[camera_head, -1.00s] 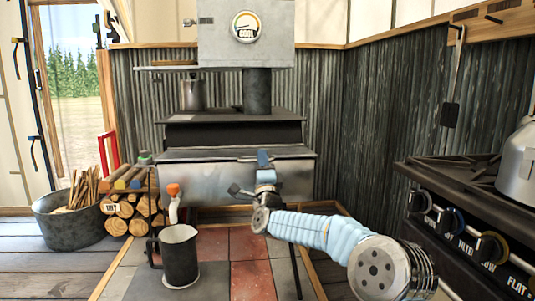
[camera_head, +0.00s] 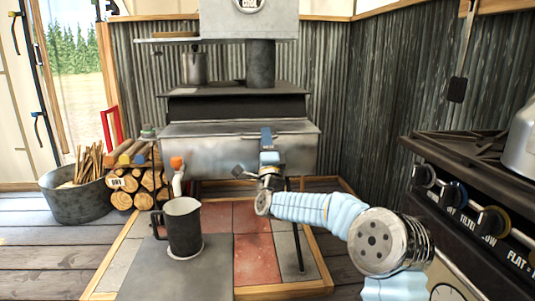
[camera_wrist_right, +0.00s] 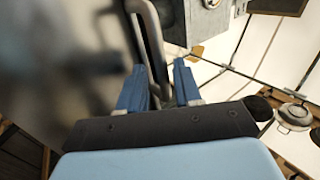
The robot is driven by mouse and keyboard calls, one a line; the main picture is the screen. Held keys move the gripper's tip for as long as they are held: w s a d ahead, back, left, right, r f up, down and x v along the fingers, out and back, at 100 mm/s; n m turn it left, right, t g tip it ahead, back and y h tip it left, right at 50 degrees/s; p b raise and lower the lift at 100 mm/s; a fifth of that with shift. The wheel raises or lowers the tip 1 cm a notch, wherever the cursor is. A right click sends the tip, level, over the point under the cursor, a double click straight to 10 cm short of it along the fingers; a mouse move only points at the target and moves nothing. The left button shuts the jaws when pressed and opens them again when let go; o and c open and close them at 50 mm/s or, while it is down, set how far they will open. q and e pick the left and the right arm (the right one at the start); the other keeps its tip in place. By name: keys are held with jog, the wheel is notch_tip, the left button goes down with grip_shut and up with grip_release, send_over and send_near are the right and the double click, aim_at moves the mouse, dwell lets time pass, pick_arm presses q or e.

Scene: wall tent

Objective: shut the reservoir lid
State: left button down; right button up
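The reservoir (camera_head: 225,158) is a grey metal box on the front of the stove, with an orange-topped tap (camera_head: 177,165) at its left. Its lid (camera_head: 215,128) lies flat or nearly flat on top; I cannot tell if a gap remains. My right gripper (camera_head: 266,140) is at the lid's front edge, right of the middle. The contact itself is partly hidden. My left gripper is not in view.
A dark mug (camera_head: 184,232) stands on a grey slab below the tap. Firewood (camera_head: 135,188) and a kindling tub (camera_head: 77,198) are at the left. A range (camera_head: 470,175) with knobs and a pot stands close at the right. A stovepipe (camera_head: 260,77) rises behind the reservoir.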

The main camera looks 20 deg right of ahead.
jog(key=v, duration=1.3)
jog(key=shift+s, duration=0.15)
